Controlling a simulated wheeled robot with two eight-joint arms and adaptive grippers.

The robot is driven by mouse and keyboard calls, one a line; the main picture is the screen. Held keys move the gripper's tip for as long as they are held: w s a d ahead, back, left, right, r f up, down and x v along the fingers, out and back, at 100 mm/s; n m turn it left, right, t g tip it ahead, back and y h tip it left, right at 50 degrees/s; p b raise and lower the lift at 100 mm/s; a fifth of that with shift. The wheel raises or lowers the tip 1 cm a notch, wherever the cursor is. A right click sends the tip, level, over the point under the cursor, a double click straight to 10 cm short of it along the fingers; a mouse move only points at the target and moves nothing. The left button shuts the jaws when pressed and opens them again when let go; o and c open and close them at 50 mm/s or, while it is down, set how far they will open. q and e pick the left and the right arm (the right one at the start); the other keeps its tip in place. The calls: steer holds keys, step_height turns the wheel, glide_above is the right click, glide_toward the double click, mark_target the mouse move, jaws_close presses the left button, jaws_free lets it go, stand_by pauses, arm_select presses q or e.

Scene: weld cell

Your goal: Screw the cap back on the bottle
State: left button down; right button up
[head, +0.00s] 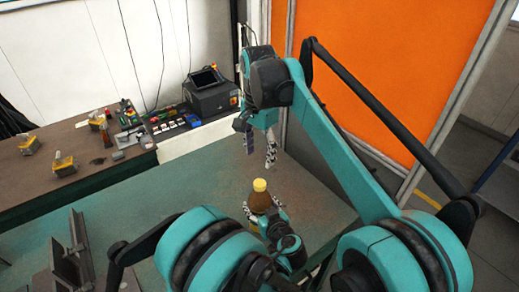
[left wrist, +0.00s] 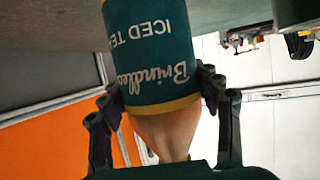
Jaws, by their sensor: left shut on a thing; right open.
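A brown bottle (head: 260,201) stands upright over the green table, with a yellow cap (head: 260,185) on its top. I cannot tell how tightly the cap sits. In the left wrist view the bottle (left wrist: 150,45) appears upside down with a dark green iced tea label, between the two black fingers of the left gripper (left wrist: 162,98). My right gripper (head: 260,155) is open and empty, pointing down just above the cap, apart from it. The bottle's base is hidden in the head view.
The green table (head: 195,185) is clear left of the bottle. Dark metal angle pieces (head: 75,258) stand at its front left. An orange panel (head: 385,60) stands behind.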

steer(key=shift+r, duration=0.5)
arm_select(q)
steer(key=shift+c, duration=1.5)
jaws_free()
steer(key=v, duration=1.2)
